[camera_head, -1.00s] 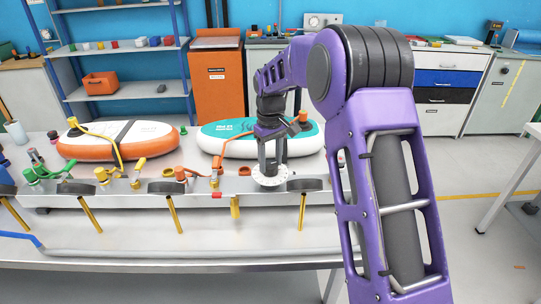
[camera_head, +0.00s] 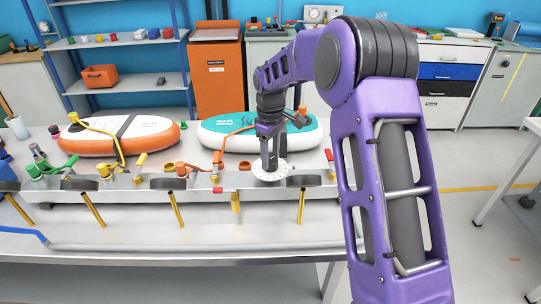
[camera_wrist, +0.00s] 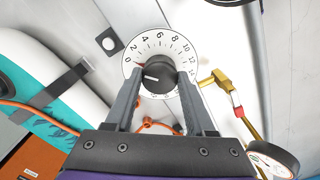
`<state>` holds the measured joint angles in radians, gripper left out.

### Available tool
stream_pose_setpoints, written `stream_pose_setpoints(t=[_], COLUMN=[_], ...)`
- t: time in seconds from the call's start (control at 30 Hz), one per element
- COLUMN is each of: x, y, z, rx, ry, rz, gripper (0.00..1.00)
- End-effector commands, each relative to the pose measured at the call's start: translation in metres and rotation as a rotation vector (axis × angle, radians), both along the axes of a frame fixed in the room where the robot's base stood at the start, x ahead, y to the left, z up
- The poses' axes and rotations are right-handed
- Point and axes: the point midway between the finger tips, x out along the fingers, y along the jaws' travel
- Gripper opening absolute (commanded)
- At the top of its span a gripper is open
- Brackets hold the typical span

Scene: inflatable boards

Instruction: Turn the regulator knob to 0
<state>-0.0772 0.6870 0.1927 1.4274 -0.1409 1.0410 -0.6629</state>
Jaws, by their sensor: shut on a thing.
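The regulator dial is a white disc (camera_wrist: 178,45) with black numbers from 0 upward, in the upper middle of the wrist view. It also shows in the head view (camera_head: 282,174) on the grey rail. The dark regulator knob (camera_wrist: 158,72) stands at the disc's centre. A pale line on its face points left and slightly down, close to the 0 side of the scale. My gripper (camera_wrist: 160,78) is shut on the knob, one finger on each side. In the head view my gripper (camera_head: 269,165) points straight down onto the dial and hides the knob.
An orange-and-white board (camera_head: 150,128) and a teal-and-white board (camera_head: 225,143) lie behind the rail. A yellow valve (camera_wrist: 222,82) sits beside the dial.

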Motion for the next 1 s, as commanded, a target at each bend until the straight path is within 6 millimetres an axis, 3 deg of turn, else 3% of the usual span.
stream_pose_setpoints(t=[0.13,0.17,0.3,0.67,0.83,1.0], x=[0.001,0.001,0.001,0.000,0.001,0.001], y=[0.001,0.001,0.001,0.000,0.000,0.000], z=[0.001,0.001,0.001,0.004,0.027,0.067], rx=[0.002,0.002,0.001,0.000,0.000,0.000], ry=[-0.005,-0.005,-0.003,-0.001,-0.005,-0.006], rz=[0.003,0.003,0.002,0.000,0.000,0.001], gripper=[0.00,0.58,0.83,0.85,0.85,0.85])
